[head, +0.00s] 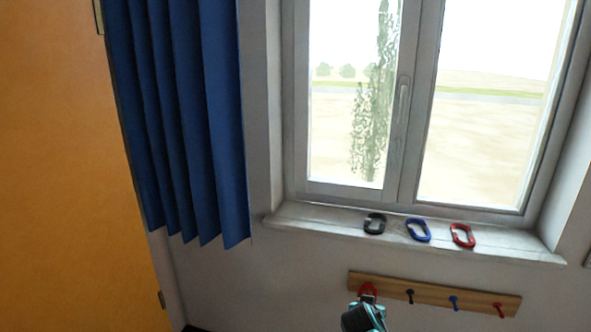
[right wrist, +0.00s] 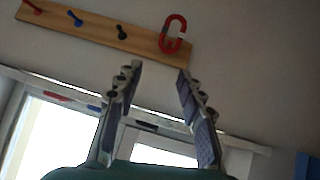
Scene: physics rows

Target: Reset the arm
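My right gripper (head: 366,304) is at the bottom of the head view, just in front of the left end of a wooden hook rack (head: 433,294). In the right wrist view its two fingers (right wrist: 159,69) are spread with nothing between them. A red carabiner (head: 367,288) hangs at the rack's left end. It shows in the right wrist view (right wrist: 164,46) beyond the fingertips, apart from them, near the end of the rack (right wrist: 100,30). The hook behind it cannot be made out. My left gripper is in neither view.
The rack carries black (head: 410,295), blue (head: 454,301) and red (head: 500,309) hooks, all bare. On the windowsill (head: 320,222) lie black (head: 374,223), blue (head: 418,230) and red (head: 462,235) carabiners. A blue curtain (head: 185,120) and an orange panel (head: 60,170) are at left.

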